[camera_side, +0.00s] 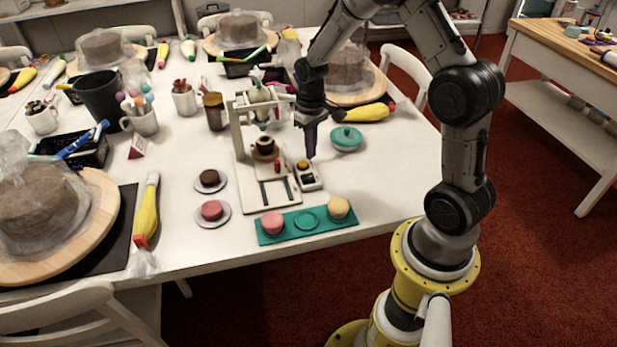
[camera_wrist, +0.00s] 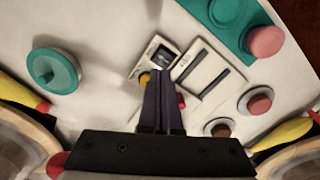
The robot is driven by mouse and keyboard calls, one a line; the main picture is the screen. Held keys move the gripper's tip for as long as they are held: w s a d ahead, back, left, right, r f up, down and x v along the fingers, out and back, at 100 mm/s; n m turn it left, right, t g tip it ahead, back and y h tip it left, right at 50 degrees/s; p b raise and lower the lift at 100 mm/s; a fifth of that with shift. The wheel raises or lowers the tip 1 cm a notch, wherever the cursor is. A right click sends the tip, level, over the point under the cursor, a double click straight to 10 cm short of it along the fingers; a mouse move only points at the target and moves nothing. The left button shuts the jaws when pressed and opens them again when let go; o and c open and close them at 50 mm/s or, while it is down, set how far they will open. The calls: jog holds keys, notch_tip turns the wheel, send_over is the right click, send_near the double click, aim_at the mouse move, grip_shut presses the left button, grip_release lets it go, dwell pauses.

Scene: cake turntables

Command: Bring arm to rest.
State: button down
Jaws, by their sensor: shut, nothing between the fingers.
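My gripper (camera_side: 310,152) is shut and empty. It points down over the white table, just above a small white box with a yellow button and a dark window (camera_side: 307,176). In the wrist view the closed fingers (camera_wrist: 162,90) reach toward the same box (camera_wrist: 157,55) and cover part of it. I cannot tell whether the fingertips touch the button. Beside the box stands a white press-like stand (camera_side: 243,150) with a slotted base, a dark-topped small cake (camera_side: 265,149) and a red button.
A green tray (camera_side: 291,238) holds a pink cake (camera_side: 272,223) and a yellow cake (camera_side: 339,208), with an empty round recess between. Two small plates with cakes (camera_side: 212,211) lie left. A teal lidded dish (camera_side: 346,139) and a yellow piping bag (camera_side: 364,112) lie right. Large cakes on boards surround the work.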

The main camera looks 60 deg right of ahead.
jog(key=shift+r, duration=0.15)
jog(key=s+a+r+n+t, duration=0.15)
jog(key=a+r, duration=0.25)
jog(key=r, duration=0.5)
jog(key=a+r+n+t, duration=0.1)
jog(key=a+r+t, duration=0.3)
jog(key=r, duration=0.5)
jog(key=s+a+r, duration=0.5)
jog(key=s+r, duration=0.1)
jog(key=s, duration=0.3)
jog(key=s+a+f, duration=0.1)
jog(key=s+f, duration=0.2)
jog(key=s, duration=0.6)
jog(key=shift+s+a+f, duration=0.15)
jog(key=shift+s+a, duration=0.15)
jog(key=shift+a, duration=0.1)
